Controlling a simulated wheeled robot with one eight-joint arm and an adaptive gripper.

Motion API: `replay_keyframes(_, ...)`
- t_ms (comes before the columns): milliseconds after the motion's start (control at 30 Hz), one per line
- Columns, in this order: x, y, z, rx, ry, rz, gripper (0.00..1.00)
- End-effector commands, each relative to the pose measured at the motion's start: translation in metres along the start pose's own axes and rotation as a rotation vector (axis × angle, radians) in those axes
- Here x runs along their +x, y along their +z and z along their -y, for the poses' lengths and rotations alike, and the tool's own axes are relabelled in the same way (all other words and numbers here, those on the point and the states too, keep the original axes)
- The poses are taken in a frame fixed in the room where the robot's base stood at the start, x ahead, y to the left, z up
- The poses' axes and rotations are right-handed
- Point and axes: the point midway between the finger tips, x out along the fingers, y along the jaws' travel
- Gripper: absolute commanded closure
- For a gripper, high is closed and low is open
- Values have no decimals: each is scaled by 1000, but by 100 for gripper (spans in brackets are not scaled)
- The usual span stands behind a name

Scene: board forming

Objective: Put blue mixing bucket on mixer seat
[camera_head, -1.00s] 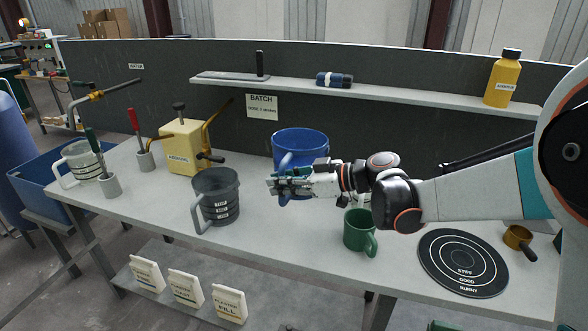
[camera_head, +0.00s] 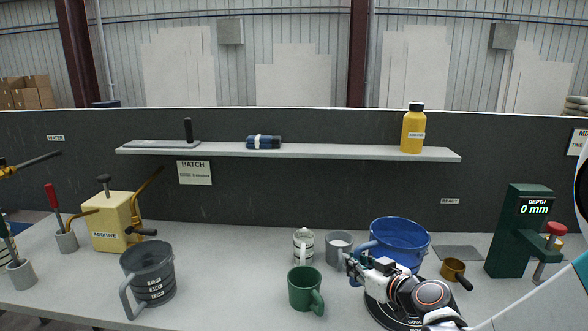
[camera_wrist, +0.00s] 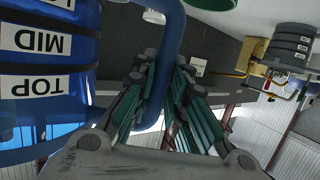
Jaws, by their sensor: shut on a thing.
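The blue mixing bucket (camera_head: 405,236) is at the right of the bench in the head view, above or behind the black round mat; I cannot tell whether it is clear of the bench. In the wrist view the bucket (camera_wrist: 45,85) fills the left side, with upside-down labels TOP and MID. My gripper (camera_head: 356,266) is shut on its handle, left of the bucket's body; in the wrist view the handle (camera_wrist: 168,60) passes between the fingers (camera_wrist: 158,100). I cannot make out a mixer seat in these views.
A green depth gauge (camera_head: 512,230) stands right of the bucket, with a brass cup (camera_head: 454,268) between. The black mat (camera_head: 380,312) is partly hidden by my arm. A green mug (camera_head: 304,287), grey mug (camera_head: 338,245) and dark grey bucket (camera_head: 150,273) stand left.

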Motion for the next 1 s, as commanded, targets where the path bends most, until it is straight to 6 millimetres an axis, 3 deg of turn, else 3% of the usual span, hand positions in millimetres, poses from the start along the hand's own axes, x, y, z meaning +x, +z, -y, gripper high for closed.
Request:
replay_keyframes(100, -19, 6, -21, 21, 78, -1, 100)
replay_keyframes(300, -32, 10, -35, 39, 134, -1, 100)
replay_keyframes(667, -33, 11, -36, 40, 136, 0, 100)
replay_keyframes(1000, -30, 44, -33, 40, 135, 3, 100)
